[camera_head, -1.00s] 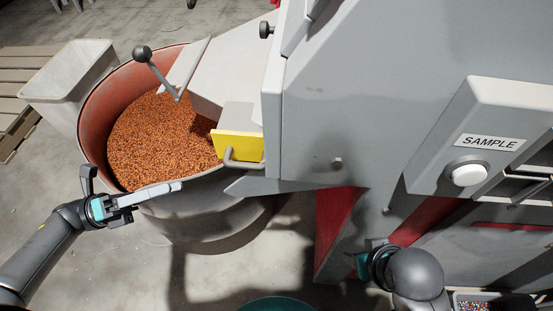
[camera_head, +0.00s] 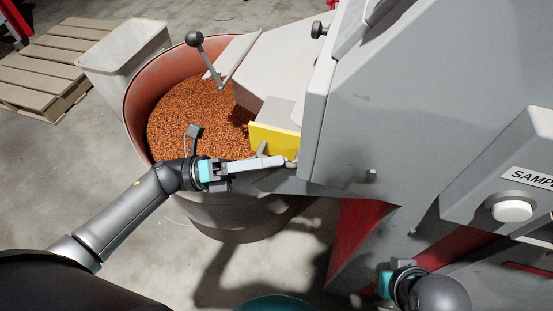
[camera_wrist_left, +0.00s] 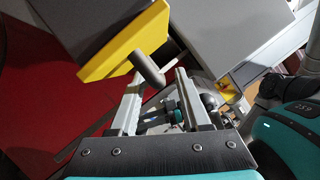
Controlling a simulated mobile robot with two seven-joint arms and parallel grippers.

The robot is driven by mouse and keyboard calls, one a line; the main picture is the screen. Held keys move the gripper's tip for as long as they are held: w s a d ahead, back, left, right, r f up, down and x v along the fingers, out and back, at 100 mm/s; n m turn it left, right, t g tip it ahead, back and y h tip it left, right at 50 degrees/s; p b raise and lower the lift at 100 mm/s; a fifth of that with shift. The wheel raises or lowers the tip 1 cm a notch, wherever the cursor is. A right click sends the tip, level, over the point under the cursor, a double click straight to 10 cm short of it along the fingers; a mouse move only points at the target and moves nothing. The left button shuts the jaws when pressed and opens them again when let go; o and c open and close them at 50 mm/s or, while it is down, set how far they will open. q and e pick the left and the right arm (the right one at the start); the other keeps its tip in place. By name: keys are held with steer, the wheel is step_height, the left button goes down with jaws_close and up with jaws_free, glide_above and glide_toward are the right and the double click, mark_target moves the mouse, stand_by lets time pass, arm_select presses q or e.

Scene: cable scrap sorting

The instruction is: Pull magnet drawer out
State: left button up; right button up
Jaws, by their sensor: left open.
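The magnet drawer (camera_head: 272,139) has a yellow front panel and a grey bar handle, and sits at the machine's lower left above the drum. Its yellow front also fills the upper left of the left wrist view (camera_wrist_left: 122,42). My left gripper (camera_head: 279,163) is open at the handle, which its fingers partly hide in the head view. In the left wrist view the handle (camera_wrist_left: 146,68) reaches in between the two fingertips (camera_wrist_left: 158,78); I cannot tell whether they touch it. My right gripper (camera_head: 396,270) is low at the right, and its fingers are unclear.
A drum (camera_head: 133,108) of copper-coloured granules stands under the drawer. The grey machine (camera_head: 430,110) fills the right side, with a white SAMPLE button (camera_head: 511,211). A grey bin (camera_head: 125,50) and a wooden pallet (camera_head: 45,70) stand at the upper left. Floor is clear at left.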

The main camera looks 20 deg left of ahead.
arm_select(q)
steer(key=shift+w+d+r, duration=0.1)
steer(key=shift+w+d, duration=0.1)
steer(key=shift+d, duration=0.4)
steer(key=c, duration=0.7)
jaws_close()
steer(key=shift+r, duration=0.1)
